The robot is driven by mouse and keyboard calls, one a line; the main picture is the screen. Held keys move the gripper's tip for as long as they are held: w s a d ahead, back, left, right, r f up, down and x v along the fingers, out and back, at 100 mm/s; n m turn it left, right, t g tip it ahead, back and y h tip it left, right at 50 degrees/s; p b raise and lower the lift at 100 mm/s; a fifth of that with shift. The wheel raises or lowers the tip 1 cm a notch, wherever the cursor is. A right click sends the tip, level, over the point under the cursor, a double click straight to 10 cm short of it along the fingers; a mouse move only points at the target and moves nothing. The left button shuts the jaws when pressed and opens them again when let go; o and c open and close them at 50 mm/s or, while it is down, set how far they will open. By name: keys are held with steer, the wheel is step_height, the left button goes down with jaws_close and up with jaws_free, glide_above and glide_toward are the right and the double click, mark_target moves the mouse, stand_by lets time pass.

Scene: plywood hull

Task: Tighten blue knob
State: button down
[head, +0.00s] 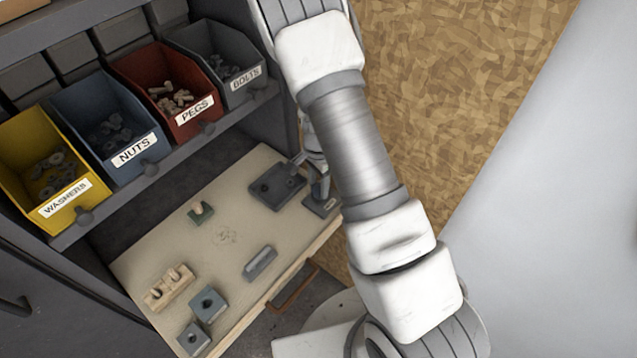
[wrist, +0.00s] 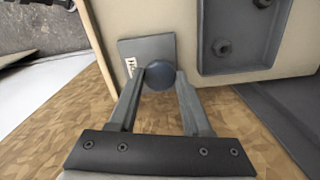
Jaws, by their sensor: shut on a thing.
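The blue knob (wrist: 159,75) shows in the wrist view as a round dark blue cap in front of a grey plate (wrist: 130,47) with a white label. My gripper (wrist: 160,82) has one finger on each side of the knob and is shut on it. In the head view my arm hides the knob and most of the gripper. The grey plate (head: 320,206) shows partly there, at the right end of the beige work board (head: 225,237).
A dark grey tray (head: 277,185) with small round parts lies beside the plate. Several blocks, including a wooden one (head: 168,287), lie on the board. Yellow (head: 22,160), blue (head: 112,125), red (head: 165,85) and grey (head: 215,65) bins stand behind.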

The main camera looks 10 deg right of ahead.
mark_target(318, 189)
steer(key=shift+w+r, duration=0.1)
steer(key=shift+w, duration=0.05)
steer(key=shift+c, duration=1.7)
jaws_free()
step_height(318, 189, up, 17)
steer(key=p, duration=0.2)
steer(key=shift+r, duration=0.2)
steer(key=s+a+r+n+t+y, duration=0.1)
steer(key=s+r+n, duration=0.2)
steer(key=s+r, duration=0.3)
steer(key=s+r+n+t+y, duration=0.1)
steer(key=s+r+n, duration=0.2)
steer(key=r, duration=0.5)
steer(key=s+d+r+n+t+h, duration=0.1)
steer(key=s+r+n+t+h, duration=0.1)
steer(key=s+r+n, duration=0.5)
steer(key=s+t, duration=0.1)
steer(key=s, duration=0.4)
steer(key=shift+s+t, duration=0.3)
